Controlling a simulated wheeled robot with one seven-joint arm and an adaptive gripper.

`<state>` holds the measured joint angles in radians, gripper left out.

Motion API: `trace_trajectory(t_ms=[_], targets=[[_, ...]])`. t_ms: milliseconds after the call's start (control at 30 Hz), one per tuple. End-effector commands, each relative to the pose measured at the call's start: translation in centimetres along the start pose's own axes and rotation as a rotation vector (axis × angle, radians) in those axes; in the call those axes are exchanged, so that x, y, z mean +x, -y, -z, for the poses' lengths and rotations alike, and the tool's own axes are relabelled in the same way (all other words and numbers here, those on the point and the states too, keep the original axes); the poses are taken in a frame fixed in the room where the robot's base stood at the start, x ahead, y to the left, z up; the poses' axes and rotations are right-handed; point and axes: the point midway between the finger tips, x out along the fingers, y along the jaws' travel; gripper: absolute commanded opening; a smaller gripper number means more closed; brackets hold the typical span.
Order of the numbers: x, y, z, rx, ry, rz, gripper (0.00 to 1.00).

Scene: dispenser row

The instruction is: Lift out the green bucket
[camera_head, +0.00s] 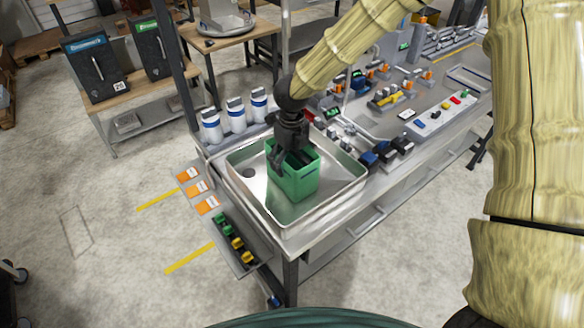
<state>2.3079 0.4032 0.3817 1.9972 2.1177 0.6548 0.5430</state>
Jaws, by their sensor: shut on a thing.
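The green bucket (296,183) is square and stands upright in the metal sink basin (335,200) at the table's near left corner. I cannot tell whether its base touches the basin floor. My gripper (287,157) reaches down from above and is shut on the bucket at its upper rim, on the left and far side. My fingers and wrist hide part of the rim and the inside of the bucket.
Three white bottles with blue bands (237,115) stand behind the basin. Orange cards (196,189) and a tray of green and yellow parts (234,242) lie along its left side. Valves and fittings (385,150) crowd the table to the right. The floor at left is mostly clear.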

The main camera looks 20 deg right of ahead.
Motion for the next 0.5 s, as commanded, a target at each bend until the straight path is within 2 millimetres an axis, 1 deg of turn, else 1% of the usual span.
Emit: trace_trajectory(t_ms=[33, 100, 367, 500], targets=[[0.26, -0.02, 0.17, 0.000, -0.004, -0.001, 0.25], [0.29, -0.02, 0.20, 0.000, -0.005, -0.001, 0.14], [0.19, -0.04, 0.18, 0.000, -0.004, -0.001, 0.14], [-0.24, -0.04, 0.22, 0.000, -0.005, -0.001, 0.13]])
